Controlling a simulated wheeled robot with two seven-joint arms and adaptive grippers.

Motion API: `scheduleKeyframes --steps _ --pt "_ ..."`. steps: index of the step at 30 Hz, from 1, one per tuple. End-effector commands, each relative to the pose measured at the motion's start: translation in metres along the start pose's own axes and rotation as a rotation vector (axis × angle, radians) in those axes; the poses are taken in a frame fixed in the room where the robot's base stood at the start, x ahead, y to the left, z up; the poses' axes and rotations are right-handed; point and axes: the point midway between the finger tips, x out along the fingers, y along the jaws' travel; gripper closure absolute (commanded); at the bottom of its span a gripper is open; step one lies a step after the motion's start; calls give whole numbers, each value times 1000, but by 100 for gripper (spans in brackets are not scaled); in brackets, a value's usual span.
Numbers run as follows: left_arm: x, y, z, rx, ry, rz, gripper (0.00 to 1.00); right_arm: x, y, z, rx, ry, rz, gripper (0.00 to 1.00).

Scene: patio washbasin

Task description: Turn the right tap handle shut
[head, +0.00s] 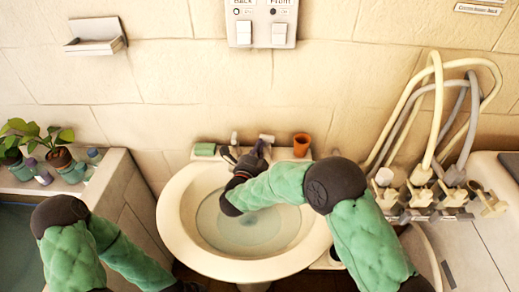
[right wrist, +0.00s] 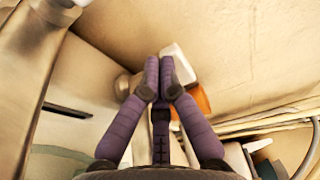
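The washbasin (head: 172,222) stands in the middle of the head view with water in its bowl. The right tap handle (head: 267,138) is a pale lever at the back of the basin; it also shows in the right wrist view (right wrist: 180,62). My right gripper (head: 250,156) reaches over the bowl to the taps. In the right wrist view its purple fingers (right wrist: 159,68) are together, tips beside the pale handle. Contact is not certain. The left tap handle (head: 234,138) stands to the left. My left arm is at lower left; its gripper is out of view.
An orange cup (head: 301,145) stands right of the taps, close to my right fingers. A green soap or sponge (head: 204,149) lies on the back left rim. Hoses and valves (head: 421,175) crowd the right side. Potted plants (head: 60,158) stand on the left ledge.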

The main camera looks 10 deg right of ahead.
Motion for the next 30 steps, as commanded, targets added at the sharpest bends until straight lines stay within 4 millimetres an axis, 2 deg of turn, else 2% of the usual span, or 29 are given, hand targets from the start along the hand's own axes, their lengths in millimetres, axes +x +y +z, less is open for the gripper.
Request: scheduleKeyframes --steps 30 --pt "8 -3 0 0 0 0 100 2 0 4 1 -1 -1 100"
